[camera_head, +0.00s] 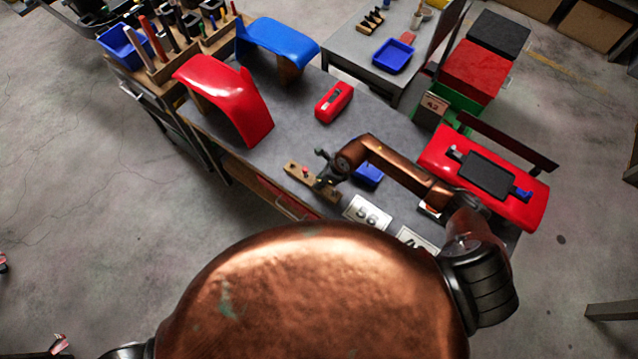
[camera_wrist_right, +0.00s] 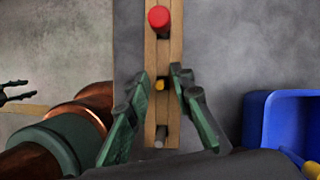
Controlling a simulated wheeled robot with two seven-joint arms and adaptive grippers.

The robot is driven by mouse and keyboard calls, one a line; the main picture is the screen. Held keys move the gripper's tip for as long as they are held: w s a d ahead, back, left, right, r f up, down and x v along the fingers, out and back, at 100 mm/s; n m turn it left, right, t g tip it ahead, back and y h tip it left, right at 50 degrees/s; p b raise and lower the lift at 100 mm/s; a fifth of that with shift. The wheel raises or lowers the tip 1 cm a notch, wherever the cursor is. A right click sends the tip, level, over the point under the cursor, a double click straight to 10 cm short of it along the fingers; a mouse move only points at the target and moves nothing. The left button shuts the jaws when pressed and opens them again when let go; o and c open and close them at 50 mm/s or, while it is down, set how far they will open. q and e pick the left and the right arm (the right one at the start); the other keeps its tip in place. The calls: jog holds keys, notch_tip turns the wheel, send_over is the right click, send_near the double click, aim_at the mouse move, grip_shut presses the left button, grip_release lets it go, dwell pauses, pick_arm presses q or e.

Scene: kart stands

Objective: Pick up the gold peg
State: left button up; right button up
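A wooden block (camera_head: 291,167) lies near the table's front edge. In the right wrist view, the block (camera_wrist_right: 151,55) holds an upright red peg (camera_wrist_right: 158,18), the gold peg (camera_wrist_right: 160,85) and a grey peg (camera_wrist_right: 160,137) in a row. My right gripper (camera_head: 322,164) is over the block. Its fingers (camera_wrist_right: 160,84) are open, one on each side of the gold peg, with gaps to the peg. I cannot tell exactly how high they are. My left gripper (camera_wrist_right: 14,91) shows at the left edge of the right wrist view, fingers apart and empty, away from the block.
A blue bin (camera_wrist_right: 262,118) stands right of the block, partly behind my right arm in the head view. Number plates (camera_head: 368,213) lie nearer the front. A red case (camera_head: 334,103) and red fender (camera_head: 245,110) stand farther back. The tabletop around the case is clear.

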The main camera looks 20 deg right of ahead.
grip_shut()
dwell(0.3)
